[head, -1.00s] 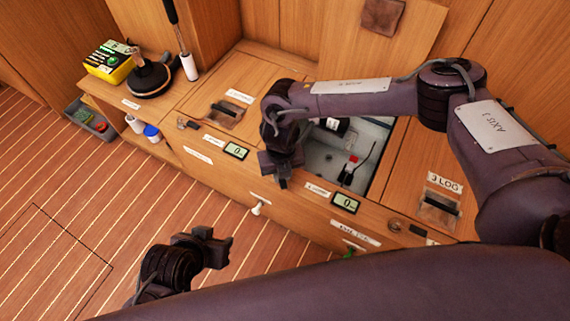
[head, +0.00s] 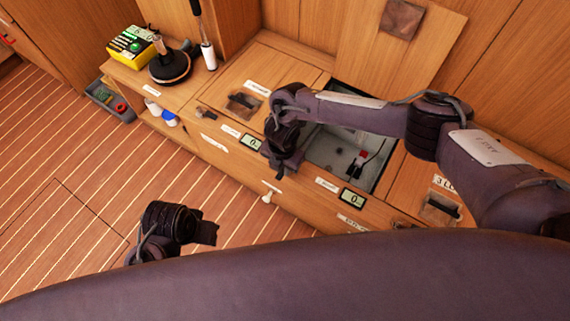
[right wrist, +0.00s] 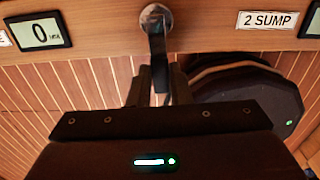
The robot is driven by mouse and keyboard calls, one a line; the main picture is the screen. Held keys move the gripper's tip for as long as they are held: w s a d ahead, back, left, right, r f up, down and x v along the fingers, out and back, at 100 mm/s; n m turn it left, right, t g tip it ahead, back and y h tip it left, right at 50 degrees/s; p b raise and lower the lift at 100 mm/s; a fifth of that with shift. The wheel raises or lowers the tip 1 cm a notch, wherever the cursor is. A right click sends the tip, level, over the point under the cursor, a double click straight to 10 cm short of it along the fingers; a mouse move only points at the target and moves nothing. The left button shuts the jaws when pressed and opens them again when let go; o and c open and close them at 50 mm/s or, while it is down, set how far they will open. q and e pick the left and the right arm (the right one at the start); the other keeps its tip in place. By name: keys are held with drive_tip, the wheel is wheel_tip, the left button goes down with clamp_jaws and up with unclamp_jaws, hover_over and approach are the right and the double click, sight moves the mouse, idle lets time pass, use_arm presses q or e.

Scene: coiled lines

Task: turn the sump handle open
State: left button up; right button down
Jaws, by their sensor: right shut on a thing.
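The sump handle (right wrist: 157,45) has a round metal pivot on the wooden front, left of the "2 SUMP" label (right wrist: 268,19). Its dark lever points down between the fingers of my right gripper (right wrist: 160,88), which is shut on it. In the head view my right gripper (head: 281,171) is at the cabinet front, between two small displays, and hides the handle. My left gripper (head: 212,233) hangs empty over the floor at the lower left, apart from the cabinet; its jaw opening is unclear.
An open compartment (head: 336,151) lies behind my right arm, with its loose panel (head: 425,40) leaning on the wall. A yellow box (head: 132,47) and a black round tool (head: 169,66) stand at upper left.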

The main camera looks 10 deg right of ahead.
drive_tip(key=shift+w+r, duration=0.1)
drive_tip(key=shift+w, duration=0.1)
use_arm(q)
drive_tip(key=shift+a+f, duration=0.1)
drive_tip(key=shift+f, duration=0.15)
use_arm(e)
drive_tip(key=shift+m, duration=0.4)
drive_tip(key=c, duration=1.3)
unclamp_jaws()
drive_tip(key=shift+r, duration=0.2)
use_arm(q)
wheel_tip(320, 180, down, 7)
drive_tip(key=p, duration=0.2)
drive_tip(key=shift+w+a, duration=0.25)
drive_tip(key=shift+w, duration=0.15)
use_arm(e)
wheel_tip(320, 180, up, 7)
drive_tip(key=shift+r, duration=0.15)
use_arm(q)
drive_tip(key=shift+f, duration=0.1)
